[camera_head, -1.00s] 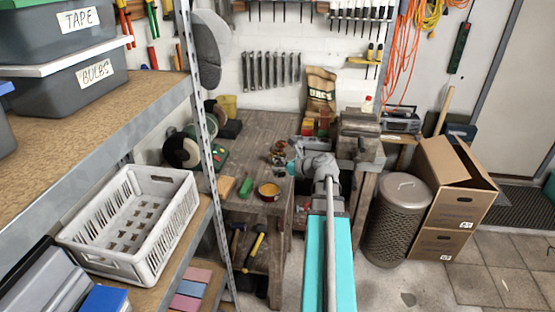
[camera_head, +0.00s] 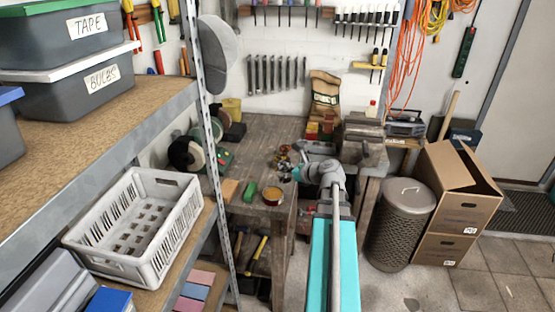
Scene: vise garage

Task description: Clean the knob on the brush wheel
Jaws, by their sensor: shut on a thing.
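A bench grinder (camera_head: 223,162) with a green base stands at the left of the workbench. It has a dark round wheel (camera_head: 187,153) at its near left side, partly behind the shelf post; I cannot tell its bristles from here. My gripper (camera_head: 286,160) is over the middle of the bench, to the right of the grinder and well apart from it. It is small in view and partly hidden by my own wrist. It is shut on a small brass-coloured thing, seemingly the knob (camera_head: 284,150), whose outline is hard to make out.
A vise (camera_head: 362,130) is at the right. The metal shelf post (camera_head: 209,140) stands in front of the bench's left side.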

